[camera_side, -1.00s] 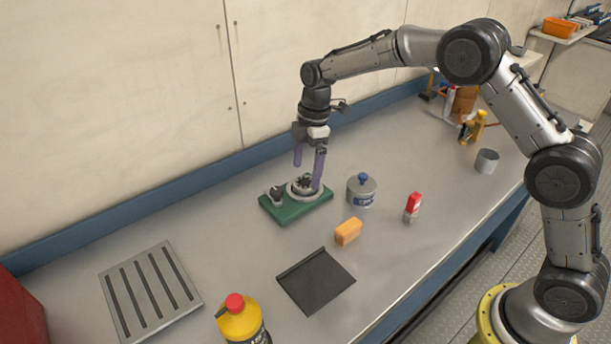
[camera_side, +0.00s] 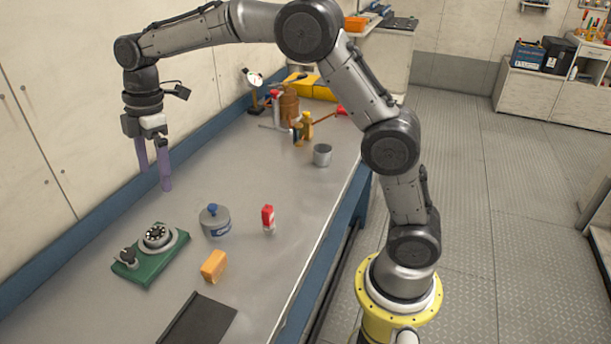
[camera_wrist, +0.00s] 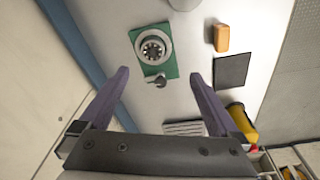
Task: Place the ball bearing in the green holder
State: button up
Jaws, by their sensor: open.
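The green holder (camera_side: 148,268) lies on the bench at the lower left of the side view, with a grey ring-shaped seat on it. The ball bearing (camera_side: 156,233) sits at the middle of that ring; from these views it looks flat and centred. In the wrist view the bearing (camera_wrist: 153,48) shows as a dark ring of balls inside the grey seat, with the green holder (camera_wrist: 171,69) around it. A small grey clamp or knob (camera_side: 127,256) stands on the holder's near-left part. My gripper (camera_side: 153,188) is open and empty, well above the holder, its purple fingers apart.
A grey tin with a blue knob (camera_side: 214,221), an orange sponge (camera_side: 213,265), a red-capped bottle (camera_side: 268,219) and a black mat (camera_side: 199,321) lie right and front of the holder. A grey cup (camera_side: 322,154) and several tools stand farther back. The wall borders the bench's left.

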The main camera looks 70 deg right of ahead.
jog(key=s+d+r+m+t, duration=0.15)
jog(key=s+r+m, duration=0.25)
jog(key=s, duration=0.5)
jog(key=s+d+r+m+t, duration=0.1)
jog(key=s+d+r+m, duration=0.25)
jog(key=s, duration=0.55)
jog(key=s+f+m+t, duration=0.1)
jog(key=s+f+m, duration=0.1)
jog(key=s, duration=0.5)
jog(key=s+d+f+m+t+h, duration=0.1)
jog(key=s+f+m, duration=0.2)
jog(key=s, duration=0.4)
jog(key=shift+s+d+f+m, duration=0.2)
jog(key=shift+s+f+m, duration=0.05)
jog(key=shift+m, duration=0.6)
